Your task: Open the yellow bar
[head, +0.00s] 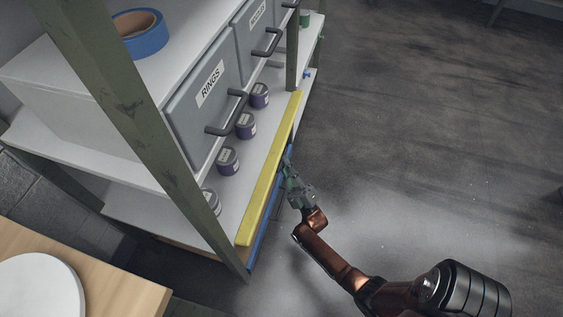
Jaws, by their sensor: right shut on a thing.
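The yellow bar (268,180) is a long flat strip along the front edge of the grey shelf, in front of several small purple-labelled jars. A blue strip (262,235) runs along just below and outside it. My right gripper (287,170) is at the outer side of the bar, near its far half, with its fingers against the edge. It is shut on the bar; the exact contact is partly hidden by the fingers. My left gripper is not in view.
A green post (140,130) stands in front of the shelving at the near end. Grey drawers with dark handles, one labelled RINGS (208,88), sit above the jars (228,161). A wooden table (105,270) is at lower left. The floor to the right is clear.

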